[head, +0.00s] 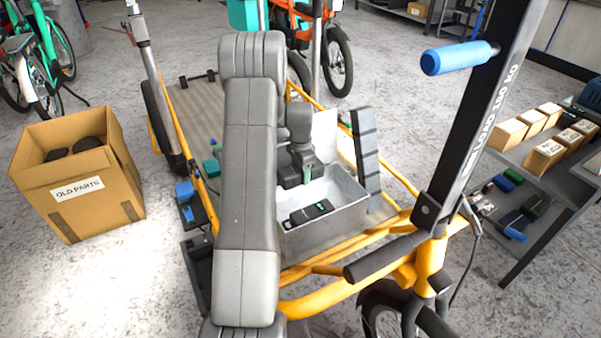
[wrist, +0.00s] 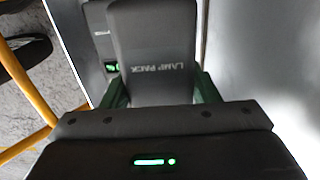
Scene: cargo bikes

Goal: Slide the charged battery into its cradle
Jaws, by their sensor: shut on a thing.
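My gripper (head: 293,180) reaches down into the metal box of the cargo bike in the head view. In the wrist view its green fingers stand on both sides of a dark grey pack lettered LAMP PACK (wrist: 155,45), and it is shut on this pack. The far end of the pack points away from the gripper. A second dark pack with lit green lights (wrist: 101,38) lies beside it in the wrist view. In the head view a black pack with a green mark (head: 308,213) lies in the box. I cannot pick out the cradle for certain.
The grey metal box (head: 340,215) has raised walls close around my gripper. A tall dark slatted part (head: 366,150) stands at its right. Yellow frame rails (head: 330,297) surround it.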

